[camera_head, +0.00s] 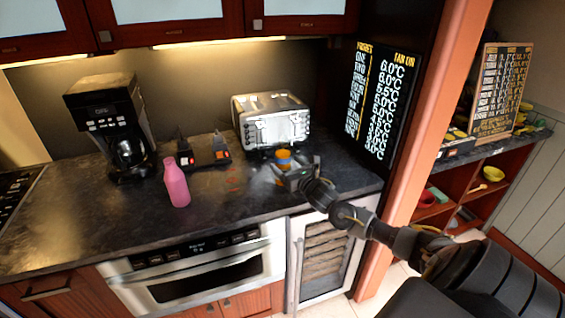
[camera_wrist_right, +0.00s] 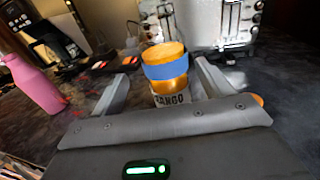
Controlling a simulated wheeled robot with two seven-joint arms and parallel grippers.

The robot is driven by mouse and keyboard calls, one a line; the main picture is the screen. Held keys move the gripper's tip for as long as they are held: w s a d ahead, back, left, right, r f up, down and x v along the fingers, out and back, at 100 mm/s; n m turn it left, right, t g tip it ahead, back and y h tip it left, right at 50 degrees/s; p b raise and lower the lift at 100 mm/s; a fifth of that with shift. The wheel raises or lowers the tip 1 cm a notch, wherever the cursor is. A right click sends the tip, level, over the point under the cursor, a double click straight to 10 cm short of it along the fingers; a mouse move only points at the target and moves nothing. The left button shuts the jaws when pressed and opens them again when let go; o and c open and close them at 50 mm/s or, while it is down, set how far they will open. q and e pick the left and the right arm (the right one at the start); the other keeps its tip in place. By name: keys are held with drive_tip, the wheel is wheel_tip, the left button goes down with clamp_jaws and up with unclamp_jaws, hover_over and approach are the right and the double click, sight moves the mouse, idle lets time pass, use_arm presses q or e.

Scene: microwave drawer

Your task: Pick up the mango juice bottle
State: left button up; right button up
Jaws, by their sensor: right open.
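The mango juice bottle (camera_head: 284,159) is orange with a blue band and stands upright on the dark counter in front of the toaster. In the right wrist view the bottle (camera_wrist_right: 167,75) shows part of a label reading "ANGO". My right gripper (camera_head: 288,172) is open, close in front of the bottle. In the wrist view its two fingers (camera_wrist_right: 162,85) lie on either side of the bottle, with gaps visible. The lower part of the bottle is hidden by the gripper in the head view. My left gripper is not in view.
A pink bottle (camera_head: 176,183) stands to the left on the counter (camera_head: 110,220). A silver toaster (camera_head: 270,120) is just behind the mango bottle. A coffee maker (camera_head: 108,120) stands at the back left. A menu board (camera_head: 376,100) leans at the right.

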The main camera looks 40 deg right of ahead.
drive_tip(key=shift+w, duration=0.5)
drive_tip(key=shift+w+d+f, duration=0.1)
drive_tip(key=shift+d+r+p, duration=0.15)
drive_tip(key=shift+r+p, duration=0.1)
drive_tip(key=shift+p, duration=0.05)
drive_tip(key=w+p, duration=0.1)
drive_tip(key=w, duration=0.1)
drive_tip(key=w+d+p, duration=0.1)
drive_tip(key=w, duration=0.1)
drive_tip(key=shift+w+f, duration=0.2)
drive_tip(key=shift+w, duration=0.2)
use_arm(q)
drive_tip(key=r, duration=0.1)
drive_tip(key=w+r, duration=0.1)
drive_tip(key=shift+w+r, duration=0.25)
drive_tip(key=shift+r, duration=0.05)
use_arm(e)
drive_tip(key=c, duration=1.3)
drive_tip(key=shift+r, duration=0.1)
